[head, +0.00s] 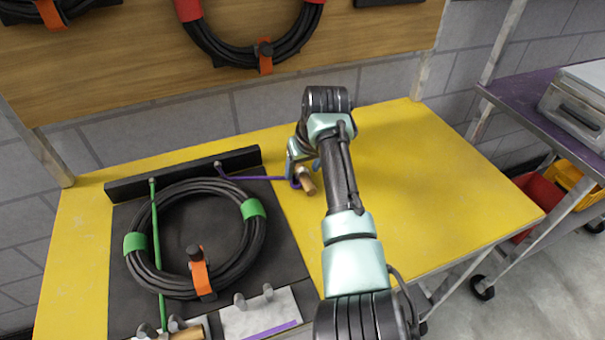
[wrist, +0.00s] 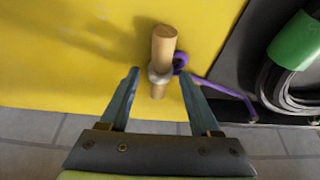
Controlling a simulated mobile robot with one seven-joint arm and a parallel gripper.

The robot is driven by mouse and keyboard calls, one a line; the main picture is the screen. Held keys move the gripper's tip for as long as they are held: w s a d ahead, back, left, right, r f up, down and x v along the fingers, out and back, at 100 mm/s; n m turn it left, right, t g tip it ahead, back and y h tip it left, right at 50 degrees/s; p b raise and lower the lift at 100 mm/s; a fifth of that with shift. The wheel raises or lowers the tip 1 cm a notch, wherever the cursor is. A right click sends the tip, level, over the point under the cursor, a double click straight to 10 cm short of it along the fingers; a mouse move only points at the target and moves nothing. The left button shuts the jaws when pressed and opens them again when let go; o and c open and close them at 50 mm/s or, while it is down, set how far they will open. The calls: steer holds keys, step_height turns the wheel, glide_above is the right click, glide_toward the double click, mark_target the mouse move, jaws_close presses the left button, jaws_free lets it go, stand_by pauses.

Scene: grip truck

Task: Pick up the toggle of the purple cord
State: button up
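The wooden toggle (wrist: 164,45) of the purple cord lies over the yellow table in the wrist view, with a pale ring around its middle. The purple cord (wrist: 222,88) runs from the toggle toward the black board. In the head view the toggle (head: 306,181) shows just below my gripper (head: 301,172), and the cord (head: 258,178) stretches left to a small post. In the wrist view my gripper (wrist: 157,72) is open, its two fingers on either side of the toggle with gaps visible. I cannot tell whether the toggle touches the table.
A black cable coil (head: 258,240) with green ties and an orange strap lies on the dark board (head: 285,225) at left. A green cord (head: 156,240) crosses it. A black rail (head: 185,174) stands behind. The yellow table (head: 430,180) is clear at right.

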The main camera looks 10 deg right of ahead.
mark_target(304, 172)
jaws_close()
step_height(304, 172, up, 12)
steer(key=p, duration=0.3)
stand_by(0.4)
